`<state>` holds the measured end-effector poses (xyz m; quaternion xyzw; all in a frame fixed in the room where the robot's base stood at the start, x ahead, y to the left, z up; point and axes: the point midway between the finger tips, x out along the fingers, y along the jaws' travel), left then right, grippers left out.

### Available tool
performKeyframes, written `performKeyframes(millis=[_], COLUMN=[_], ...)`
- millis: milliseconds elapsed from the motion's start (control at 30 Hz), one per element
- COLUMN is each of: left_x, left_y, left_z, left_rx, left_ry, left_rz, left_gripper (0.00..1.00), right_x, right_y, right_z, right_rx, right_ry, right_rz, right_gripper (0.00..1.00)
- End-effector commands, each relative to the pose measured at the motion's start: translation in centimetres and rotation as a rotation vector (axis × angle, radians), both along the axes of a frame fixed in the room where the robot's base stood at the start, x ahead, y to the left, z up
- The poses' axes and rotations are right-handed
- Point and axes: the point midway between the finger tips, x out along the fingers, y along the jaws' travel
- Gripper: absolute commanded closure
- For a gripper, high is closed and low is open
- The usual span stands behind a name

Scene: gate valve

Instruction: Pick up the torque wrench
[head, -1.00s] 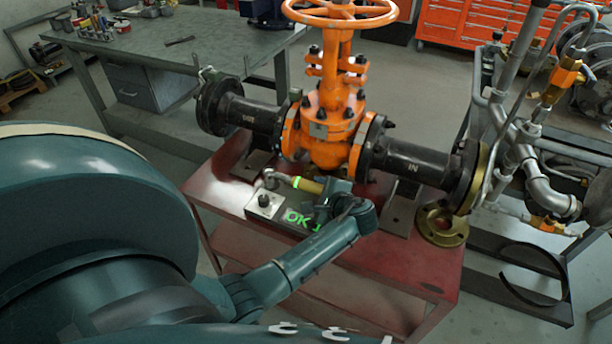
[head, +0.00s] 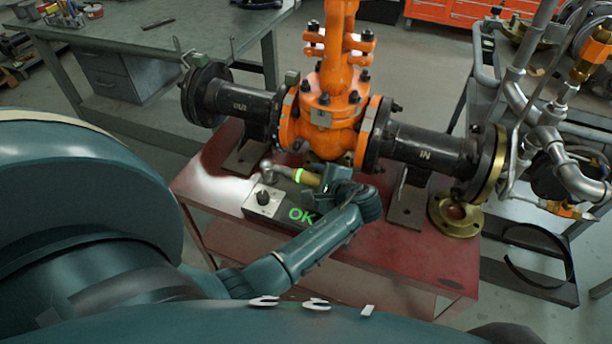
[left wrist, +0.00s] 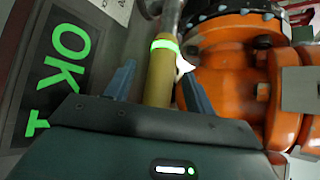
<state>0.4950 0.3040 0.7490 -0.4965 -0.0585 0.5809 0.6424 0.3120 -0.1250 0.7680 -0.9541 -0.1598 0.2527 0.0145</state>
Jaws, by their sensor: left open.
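The torque wrench (head: 305,177) lies on the red bench by the valve, with a grey head, a glowing green ring and a yellow handle. In the left wrist view its yellow handle (left wrist: 158,82) runs up between my fingers. My left gripper (head: 324,182) is at the handle end. In the left wrist view my left gripper (left wrist: 157,86) is open, one finger on each side of the handle, with a gap showing on the left. Part of the handle is hidden behind the gripper body. My right gripper is not in view.
The orange gate valve (head: 325,110) with black flanged pipes stands just behind the wrench. A grey box (head: 263,203) with a knob and green "OK" display sits beside it. A brass flange (head: 455,215) lies at right. The red bench (head: 400,255) is clear in front.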

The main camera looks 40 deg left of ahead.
Motion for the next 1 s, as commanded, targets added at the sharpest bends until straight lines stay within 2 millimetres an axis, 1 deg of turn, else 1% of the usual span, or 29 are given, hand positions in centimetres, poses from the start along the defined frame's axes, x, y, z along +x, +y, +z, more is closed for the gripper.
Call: performKeyframes(millis=[267, 300, 900, 933, 1000], left_x=[-0.03, -0.04, -0.04, -0.04, -0.05], left_y=[-0.15, -0.15, -0.11, -0.11, -0.11], left_z=[-0.06, -0.07, -0.10, -0.10, -0.11], left_rx=[-0.001, -0.001, 0.000, 0.000, 0.000], left_ry=[0.000, 0.000, 0.000, 0.000, 0.000], left_rz=[-0.001, -0.001, 0.000, 0.000, 0.000], left_gripper=[0.46, 0.47, 0.97, 0.99, 1.00], right_x=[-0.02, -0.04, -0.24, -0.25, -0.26], right_y=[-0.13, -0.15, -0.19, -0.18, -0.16], right_z=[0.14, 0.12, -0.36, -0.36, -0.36], right_rx=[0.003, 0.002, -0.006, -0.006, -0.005], right_ry=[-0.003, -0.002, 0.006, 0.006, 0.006], right_rz=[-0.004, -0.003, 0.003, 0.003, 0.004], right_gripper=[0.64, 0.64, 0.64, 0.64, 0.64])
